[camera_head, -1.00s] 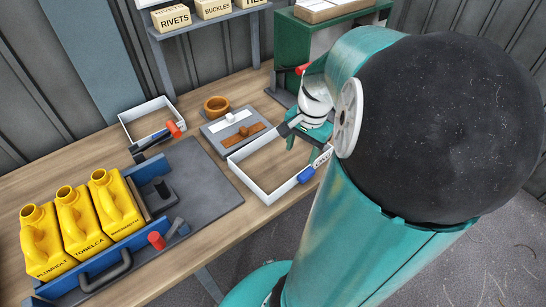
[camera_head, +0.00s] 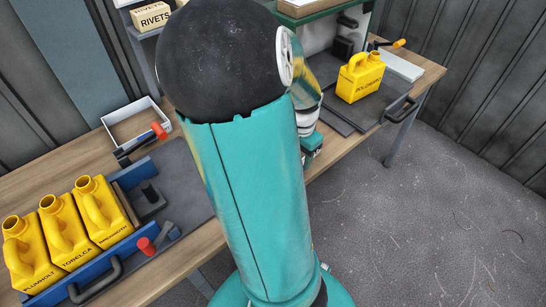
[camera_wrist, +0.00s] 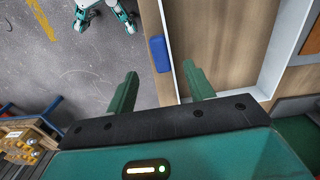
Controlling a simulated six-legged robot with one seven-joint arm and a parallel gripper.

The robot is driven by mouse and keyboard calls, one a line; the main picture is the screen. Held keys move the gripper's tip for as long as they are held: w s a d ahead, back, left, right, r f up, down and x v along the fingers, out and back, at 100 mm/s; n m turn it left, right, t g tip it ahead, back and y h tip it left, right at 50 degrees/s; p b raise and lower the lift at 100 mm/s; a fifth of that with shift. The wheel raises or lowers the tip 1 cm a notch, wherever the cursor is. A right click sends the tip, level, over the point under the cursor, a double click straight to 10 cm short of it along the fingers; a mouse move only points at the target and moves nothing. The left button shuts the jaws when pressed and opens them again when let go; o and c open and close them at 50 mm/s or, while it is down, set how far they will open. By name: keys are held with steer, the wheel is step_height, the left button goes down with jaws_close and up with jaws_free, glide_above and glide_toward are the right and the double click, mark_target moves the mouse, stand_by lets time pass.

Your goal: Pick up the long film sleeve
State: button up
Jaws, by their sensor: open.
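I cannot make out a long film sleeve in either view. In the wrist view my gripper (camera_wrist: 161,88) is open and empty, its two green fingers spread apart. It looks down at the front edge of a white-walled tray (camera_wrist: 292,45) with a wood-coloured floor. A small blue piece (camera_wrist: 159,54) sits at the tray's near wall, just ahead of the gap between the fingers. In the head view my arm hides the middle of the bench and most of the gripper.
Several yellow jerry cans (camera_head: 66,240) stand in a blue carrier (camera_head: 121,257) at left. Another yellow can (camera_head: 360,78) stands on a dark mat at right. A small white tray (camera_head: 132,124) with a red-knobbed tool (camera_head: 158,131) is behind the carrier. Open floor lies at right.

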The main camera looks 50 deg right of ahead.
step_height(320, 180, down, 8)
steer(key=shift+w+r, duration=0.15)
steer(key=shift+r, duration=0.1)
steer(key=c, duration=1.1)
